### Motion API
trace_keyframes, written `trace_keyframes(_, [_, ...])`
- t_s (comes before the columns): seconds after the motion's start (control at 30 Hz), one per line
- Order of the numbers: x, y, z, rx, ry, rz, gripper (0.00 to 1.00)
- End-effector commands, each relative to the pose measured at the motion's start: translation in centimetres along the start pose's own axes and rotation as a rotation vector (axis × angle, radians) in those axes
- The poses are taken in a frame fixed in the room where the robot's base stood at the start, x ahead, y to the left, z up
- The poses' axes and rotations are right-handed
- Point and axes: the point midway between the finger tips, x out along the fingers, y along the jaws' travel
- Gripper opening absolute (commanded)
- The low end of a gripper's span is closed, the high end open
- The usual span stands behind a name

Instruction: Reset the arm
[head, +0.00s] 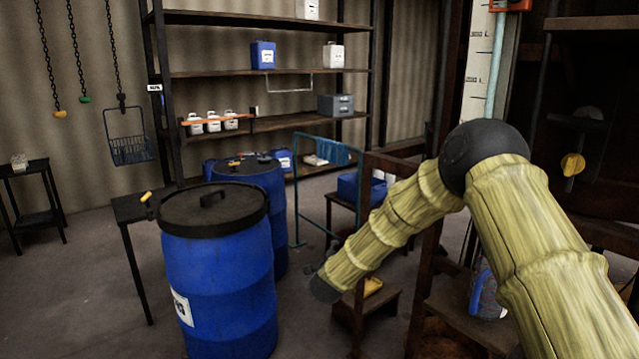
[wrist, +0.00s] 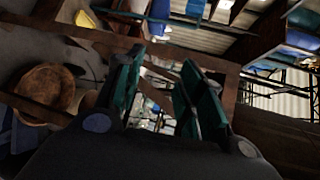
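My arm, with pale bamboo-like links and a black elbow, stretches from the lower right of the head view toward the centre. Its far end is angled down in front of a small wooden step. My gripper (wrist: 160,62) shows in the wrist view with its two teal-padded fingers spread apart. Nothing is held between them. In the head view the gripper is mostly hidden behind the dark end of the arm, so its fingers cannot be made out there.
Blue drums with dark lids, the nearest a large drum (head: 218,270), stand left of my arm. A wooden step (head: 385,303) and posts are close to the arm's end. A shelf rack (head: 255,17) stands behind. Floor at the left (head: 70,290) is open.

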Motion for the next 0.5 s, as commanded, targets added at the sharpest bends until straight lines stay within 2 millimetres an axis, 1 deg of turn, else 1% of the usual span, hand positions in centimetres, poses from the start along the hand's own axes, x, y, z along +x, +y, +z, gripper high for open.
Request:
trace_keyframes(0.03, [-0.9,2.8,-1.0,-0.073,-0.013,0.045,0.38])
trace_keyframes(0.1, [-2.2,6.4,-2.3,-0.177,-0.037,0.102,0.38])
trace_keyframes(0.17, [-3.5,9.4,-3.6,-0.265,-0.06,0.151,0.38])
trace_keyframes(0.2, [-4.4,11.3,-4.4,-0.321,-0.076,0.183,0.38])
trace_keyframes(0.27, [-5.9,14.1,-5.7,-0.406,-0.103,0.232,0.38])
trace_keyframes(0.3, [-7.0,15.9,-6.6,-0.46,-0.122,0.265,0.38])
trace_keyframes(0.37, [-8.8,18.6,-8.1,-0.542,-0.152,0.313,0.38])
trace_keyframes(0.4, [-10.1,20.3,-9.0,-0.594,-0.175,0.346,0.38])
trace_keyframes(0.47, [-12.0,22.7,-10.5,-0.671,-0.209,0.395,0.38])
trace_keyframes(0.5, [-13.4,24.3,-11.5,-0.721,-0.235,0.427,0.38])
